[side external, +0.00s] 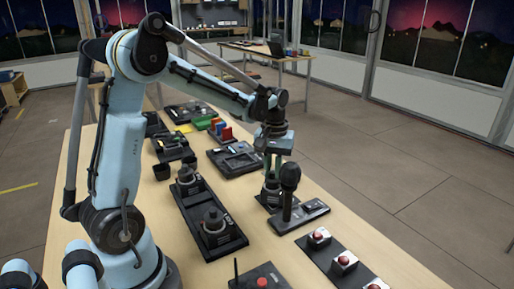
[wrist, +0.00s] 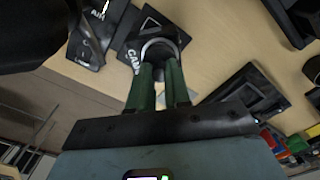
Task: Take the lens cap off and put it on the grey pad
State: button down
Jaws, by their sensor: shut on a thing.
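My gripper (side external: 272,176) points down over the camera stand at the right side of the table. In the wrist view my gripper (wrist: 160,70) has its green fingers closed on a dark round piece, which I take to be the lens cap (wrist: 160,50). A pale ring shows around it, on a black base (wrist: 131,50) lettered "CAM". I cannot tell whether the cap is still seated or lifted.
A black microphone (side external: 289,180) stands upright close in front of my gripper on a dark base (side external: 313,211). A long black tray (side external: 187,217) with round dark knobs lies to the left. Red buttons (side external: 345,259) are nearer the front. Coloured blocks (side external: 220,128) stand farther back.

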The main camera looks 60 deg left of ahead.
aim_at(273, 172)
jog(key=shift+r, duration=0.1)
notch_tip(273, 172, up, 8)
jog(key=shift+r, duration=0.25)
jog(key=w+d+f+n, duration=0.1)
jog(key=w+f+n, duration=0.4)
jog(key=w+n, duration=0.3)
jog(key=shift+n, duration=0.5)
jog(key=a+f, duration=0.2)
jog(key=a, duration=0.1)
jog(key=a+f, duration=0.2)
jog(key=a, duration=0.2)
jog(key=a+f, duration=0.2)
jog(key=a, duration=0.2)
jog(key=shift+f, duration=2.15)
